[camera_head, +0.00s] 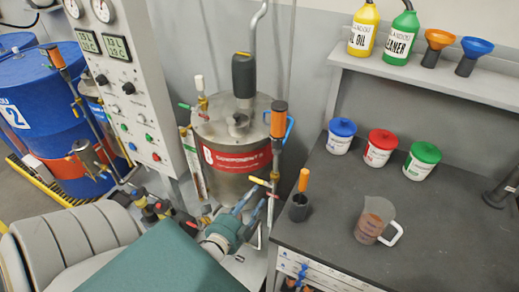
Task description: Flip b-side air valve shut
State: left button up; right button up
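The steel tank (237,172) with a red "COMPONENT B" label stands in the middle. A vertical pipe with an orange-topped grip (278,120) runs up its right side. Low on this side, a small valve with a yellow handle (260,182) sits beside the pipe. Whether a fingertip touches the handle I cannot tell. A green handle (184,106) is at the tank's upper left.
A grey bench (335,235) on the right holds a dark cup with an orange-handled tool (301,200), a measuring jug (372,222) and several lidded tubs. A gauge panel (120,80) and blue drums (38,100) stand left.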

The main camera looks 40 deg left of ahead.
pick_arm(q)
jog(key=v, duration=0.3)
jog(key=shift+s+d, duration=0.1)
jog(key=shift+s, duration=0.2)
dwell(0.4)
